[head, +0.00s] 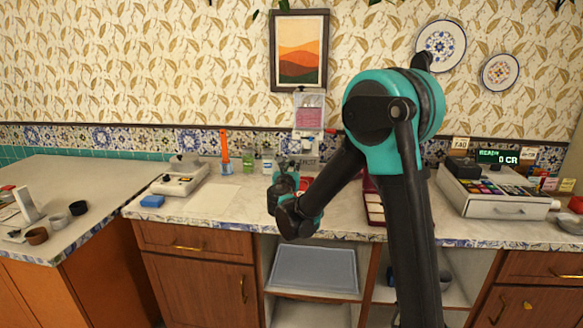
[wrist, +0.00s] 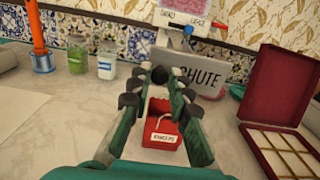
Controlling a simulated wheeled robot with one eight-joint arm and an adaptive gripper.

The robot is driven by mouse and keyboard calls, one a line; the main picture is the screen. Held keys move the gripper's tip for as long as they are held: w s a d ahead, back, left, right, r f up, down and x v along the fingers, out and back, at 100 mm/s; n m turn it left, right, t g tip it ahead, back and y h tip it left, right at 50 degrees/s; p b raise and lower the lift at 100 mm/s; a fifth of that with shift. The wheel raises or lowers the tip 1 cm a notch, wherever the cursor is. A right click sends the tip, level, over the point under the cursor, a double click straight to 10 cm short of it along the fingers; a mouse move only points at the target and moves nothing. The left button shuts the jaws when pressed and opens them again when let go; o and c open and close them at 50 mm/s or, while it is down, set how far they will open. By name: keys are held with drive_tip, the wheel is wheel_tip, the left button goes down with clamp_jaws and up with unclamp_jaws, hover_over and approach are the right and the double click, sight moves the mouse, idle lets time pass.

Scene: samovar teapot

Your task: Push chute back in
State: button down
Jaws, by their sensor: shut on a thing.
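The chute is a grey sloping plate marked "CHUTE" (wrist: 207,80), at the foot of a dispenser with pink contents (wrist: 205,12). The dispenser also shows against the back wall in the head view (head: 309,112). My gripper (wrist: 157,82) is in front of the chute, with its fingertips closed around a small dark round knob (wrist: 157,74) at the chute's near left side. The fingers hide how the knob joins the plate. In the head view my gripper (head: 286,176) is over the counter, below and left of the dispenser, and hides part of the area there.
A red container with a white label (wrist: 165,132) is below and between my fingers. An open red compartment box (wrist: 285,120) is at right. A green jar (wrist: 77,58), a white jar (wrist: 106,65) and an orange-handled tool (wrist: 38,40) stand at left.

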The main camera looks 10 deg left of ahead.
sight(292, 164)
drive_tip(key=w, duration=1.5)
drive_tip(key=shift+w+d, duration=0.2)
drive_tip(key=shift+d, duration=0.05)
drive_tip(key=c, duration=1.6)
unclamp_jaws()
drive_tip(key=shift+w, duration=0.1)
drive_tip(key=shift+c, duration=0.2)
drive_tip(key=shift+o, duration=1)
drive_tip(key=s, duration=1.2)
drive_tip(key=shift+a, duration=0.2)
